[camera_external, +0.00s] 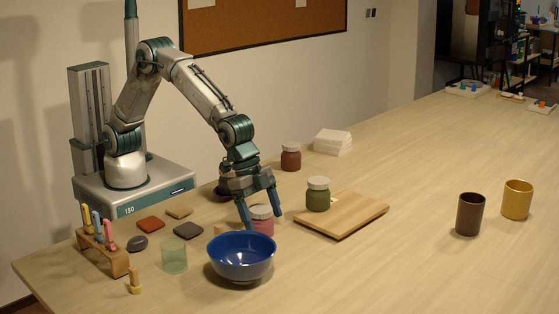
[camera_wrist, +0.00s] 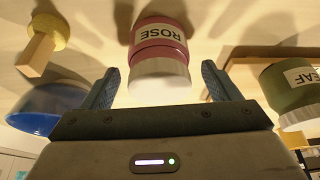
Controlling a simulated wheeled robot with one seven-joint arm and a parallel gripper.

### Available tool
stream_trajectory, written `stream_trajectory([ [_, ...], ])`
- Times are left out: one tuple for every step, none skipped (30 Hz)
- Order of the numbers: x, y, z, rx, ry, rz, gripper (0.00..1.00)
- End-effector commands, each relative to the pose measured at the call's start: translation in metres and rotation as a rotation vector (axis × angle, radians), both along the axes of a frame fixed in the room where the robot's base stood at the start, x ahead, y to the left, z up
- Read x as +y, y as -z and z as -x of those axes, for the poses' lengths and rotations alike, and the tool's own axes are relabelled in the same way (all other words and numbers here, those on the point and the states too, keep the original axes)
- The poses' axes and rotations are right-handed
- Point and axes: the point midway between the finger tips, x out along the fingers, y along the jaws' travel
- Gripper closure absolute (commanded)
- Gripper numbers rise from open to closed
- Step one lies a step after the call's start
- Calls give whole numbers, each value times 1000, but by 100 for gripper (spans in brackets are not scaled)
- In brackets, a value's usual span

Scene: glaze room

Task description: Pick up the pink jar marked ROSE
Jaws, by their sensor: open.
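The pink jar (camera_external: 262,226) with a white lid stands on the table behind the blue bowl. In the wrist view the same jar (camera_wrist: 160,50) appears upside down with its label reading ROSE. My gripper (camera_external: 259,220) is above and around the jar's top in the external view, fingers pointing down. In the wrist view my gripper (camera_wrist: 160,88) is open, with one finger on each side of the white lid and gaps between. Whether the fingertips touch the jar cannot be told; both look apart from it. The bowl hides part of the jar's base in the external view.
A blue bowl (camera_external: 241,265) stands close in front of the jar. A green jar (camera_external: 318,199) stands on a wooden board (camera_external: 360,211) to the right. A brown-red jar (camera_external: 291,160) is behind. A glass cup (camera_external: 173,257) stands left.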

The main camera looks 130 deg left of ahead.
Motion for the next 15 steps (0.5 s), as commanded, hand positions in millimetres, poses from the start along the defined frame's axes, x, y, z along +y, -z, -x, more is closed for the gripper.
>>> stream_trajectory([
  [0,4,-1,2,0,0,17],
  [0,5,-2,1,0,0,17],
  [0,7,-3,0,0,0,17],
  [0,7,-3,-1,0,0,17],
  [0,7,-3,-1,0,0,17],
  [0,8,-3,-1,0,0,17],
  [0,8,-3,-1,0,0,17],
  [0,7,-3,-1,0,0,17],
  [0,7,-3,-1,0,0,17],
  [0,7,-3,-1,0,0,20],
  [0,7,-3,-1,0,0,29],
  [0,7,-3,-1,0,0,40],
  [0,7,-3,-1,0,0,48],
  [0,7,-3,-1,0,0,56],
  [0,7,-3,-1,0,0,68],
])
